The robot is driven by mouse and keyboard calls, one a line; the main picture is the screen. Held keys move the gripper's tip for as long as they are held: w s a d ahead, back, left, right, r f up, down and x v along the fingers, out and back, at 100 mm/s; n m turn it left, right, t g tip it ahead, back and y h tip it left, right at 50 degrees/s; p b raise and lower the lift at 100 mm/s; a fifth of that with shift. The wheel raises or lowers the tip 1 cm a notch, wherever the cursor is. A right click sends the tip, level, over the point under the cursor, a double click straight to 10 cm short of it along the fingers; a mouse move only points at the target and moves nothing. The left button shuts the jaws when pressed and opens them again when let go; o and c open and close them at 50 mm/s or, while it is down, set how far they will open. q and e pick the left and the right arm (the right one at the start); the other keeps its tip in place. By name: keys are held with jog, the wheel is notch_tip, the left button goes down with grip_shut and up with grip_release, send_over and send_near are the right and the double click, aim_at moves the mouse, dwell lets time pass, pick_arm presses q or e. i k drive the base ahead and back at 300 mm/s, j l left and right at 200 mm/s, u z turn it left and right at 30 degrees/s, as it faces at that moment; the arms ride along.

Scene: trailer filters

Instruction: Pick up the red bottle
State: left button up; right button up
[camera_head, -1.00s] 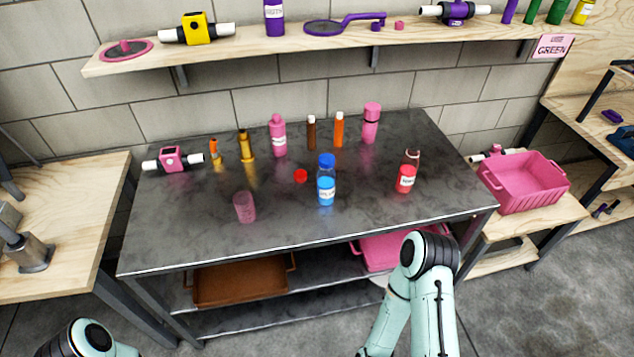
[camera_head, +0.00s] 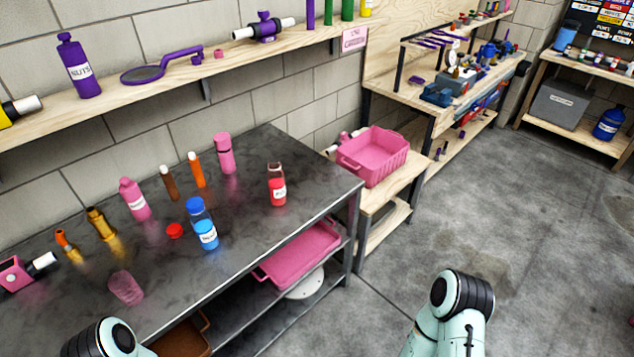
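The red bottle (camera_head: 278,191) stands upright near the right end of the dark metal table (camera_head: 262,234). It has clear upper walls, red in its lower part and a white label. Nothing touches it. A red cap (camera_head: 175,230) lies on the table to its left, beside a blue bottle (camera_head: 205,228). Parts of both my arms show at the bottom edge, the left one at the lower left and the right one at the lower right. Neither gripper is in view.
Pink bottles (camera_head: 135,199), brown and orange tubes and a clear pink cup (camera_head: 126,288) stand on the table. A pink crate (camera_head: 372,157) sits on a wooden bench at right. A pink tray (camera_head: 301,252) lies on the lower shelf. Open floor (camera_head: 480,220) lies right of the table.

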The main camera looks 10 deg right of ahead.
aim_at(275, 178)
jog(key=i+l, duration=0.35)
jog(key=i+l+u, duration=0.1)
jog(key=i+l, duration=0.15)
jog(key=i+l+u, duration=0.1)
jog(key=l, duration=0.35)
jog(key=i+l+u, duration=0.1)
jog(key=i+l, duration=0.2)
